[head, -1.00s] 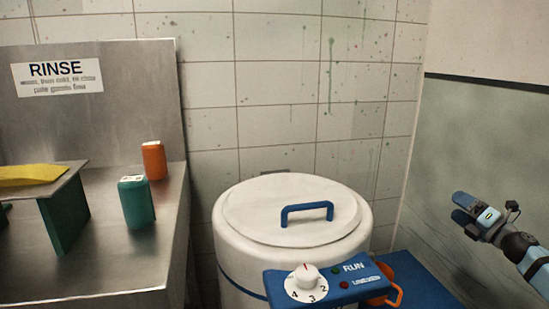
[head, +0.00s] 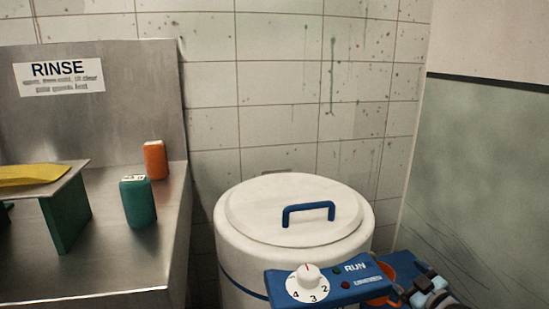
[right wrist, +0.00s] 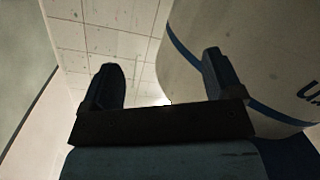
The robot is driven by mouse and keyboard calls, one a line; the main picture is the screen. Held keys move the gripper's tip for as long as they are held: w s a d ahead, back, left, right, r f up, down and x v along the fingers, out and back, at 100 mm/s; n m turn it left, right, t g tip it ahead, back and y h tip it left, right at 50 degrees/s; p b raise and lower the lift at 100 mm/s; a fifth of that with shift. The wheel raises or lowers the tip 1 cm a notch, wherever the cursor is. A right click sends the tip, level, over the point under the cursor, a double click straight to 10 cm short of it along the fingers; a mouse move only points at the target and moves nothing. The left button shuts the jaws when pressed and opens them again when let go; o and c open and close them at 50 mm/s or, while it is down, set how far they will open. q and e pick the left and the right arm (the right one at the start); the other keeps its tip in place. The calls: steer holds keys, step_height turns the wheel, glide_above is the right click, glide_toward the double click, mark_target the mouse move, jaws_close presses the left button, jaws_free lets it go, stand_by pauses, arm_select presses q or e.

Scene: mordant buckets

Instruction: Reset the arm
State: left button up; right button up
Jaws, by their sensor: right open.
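My right gripper (head: 404,294) is low at the bottom right of the head view, beside the blue control panel and partly cut off by the frame edge. In the right wrist view its two fingers (right wrist: 160,62) stand wide apart with nothing between them. The white drum (right wrist: 195,22) with a blue band is behind and beside the right-hand finger there; I cannot tell the gap. My left gripper is not in view.
The white lidded drum (head: 238,246) has a blue handle (head: 308,210). The blue control panel (head: 335,284) with a dial (head: 308,277) stands before it. A steel counter (head: 105,262) at left holds a green canister (head: 139,203), an orange canister (head: 155,160) and a yellow item (head: 30,175).

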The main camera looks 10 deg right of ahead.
steer(key=s+a+y, duration=0.2)
steer(key=s+a, duration=0.5)
steer(key=a, duration=0.4)
steer(key=s+a+y, duration=0.3)
steer(key=s+a, duration=0.4)
steer(key=a, duration=0.4)
steer(key=s+a+r+m+y, duration=0.2)
steer(key=s+a+r+m, duration=0.2)
steer(key=s+a+r, duration=0.65)
arm_select(q)
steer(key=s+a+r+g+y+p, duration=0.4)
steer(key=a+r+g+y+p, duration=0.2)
steer(key=p, duration=3.2)
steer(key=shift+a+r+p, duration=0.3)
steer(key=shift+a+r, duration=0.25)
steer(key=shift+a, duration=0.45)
arm_select(e)
steer(key=s+d+r+g+h, duration=0.4)
steer(key=d+r+g+h, duration=0.1)
steer(key=d, duration=0.4)
steer(key=shift+s+r+g+h, duration=0.15)
steer(key=shift+r+g+h, duration=0.15)
steer(key=shift+r+h, duration=0.4)
